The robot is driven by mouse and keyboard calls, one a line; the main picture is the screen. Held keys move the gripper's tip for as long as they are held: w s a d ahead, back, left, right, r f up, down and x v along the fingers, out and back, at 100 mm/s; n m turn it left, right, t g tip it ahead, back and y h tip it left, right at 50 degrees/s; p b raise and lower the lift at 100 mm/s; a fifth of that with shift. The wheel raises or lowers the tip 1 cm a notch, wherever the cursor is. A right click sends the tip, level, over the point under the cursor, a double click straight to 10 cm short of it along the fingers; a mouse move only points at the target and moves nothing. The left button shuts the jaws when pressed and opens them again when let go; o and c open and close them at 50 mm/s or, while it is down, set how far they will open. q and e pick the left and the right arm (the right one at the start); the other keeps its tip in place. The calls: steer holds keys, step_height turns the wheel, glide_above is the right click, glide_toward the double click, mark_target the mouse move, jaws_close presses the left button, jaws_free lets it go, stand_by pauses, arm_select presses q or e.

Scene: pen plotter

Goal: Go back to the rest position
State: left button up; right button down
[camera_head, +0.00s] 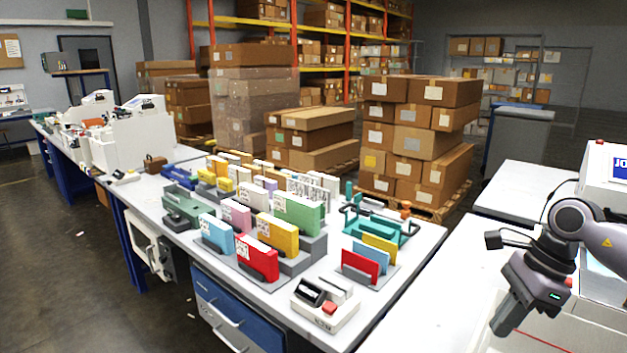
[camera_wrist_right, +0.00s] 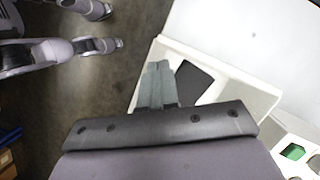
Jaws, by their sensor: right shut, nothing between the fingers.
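My right gripper (camera_head: 500,326) is at the lower right of the head view, pointing down and to the left. It is shut and empty; its two grey fingers lie together in the right wrist view (camera_wrist_right: 157,84). In the head view it appears in front of a white table (camera_head: 440,300), clear of the things around it. In the right wrist view the fingers overlap the edge of a white open box (camera_wrist_right: 228,85) with a dark panel inside. My left gripper does not show in the head view.
A long table (camera_head: 400,262) holds coloured card stands, a teal rack (camera_head: 385,222) and a white device with a red button (camera_head: 325,304). Stacked cartons (camera_head: 415,135) stand behind. Open floor is at the left.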

steer(key=s+a+f+m+t+y, duration=0.2)
steer(key=s+a+m+t+y, duration=0.15)
steer(key=a+m+y, duration=0.65)
steer(key=s+a+f+m+t+y, duration=0.15)
steer(key=a+m+t+y, duration=0.3)
steer(key=a+m, duration=0.65)
steer(key=s+d+f+m+t+h, duration=0.1)
steer(key=s+d+f+m+h, duration=0.2)
steer(key=s+f+m+h, duration=0.2)
steer(key=s+d+f+m+h, duration=0.4)
steer(key=f+m, duration=0.6)
steer(key=m, duration=0.4)
steer(key=s+d+f+m+t+h, duration=0.1)
steer(key=s+d+f+m+h, duration=0.2)
steer(key=s+f+m+h, duration=0.3)
step_height(320, 180, down, 2)
steer(key=m+h, duration=0.1)
steer(key=m, duration=0.3)
steer(key=shift+s+d+f+t, duration=0.2)
steer(key=shift+s+f+t, duration=0.05)
steer(key=shift+s+t, duration=0.05)
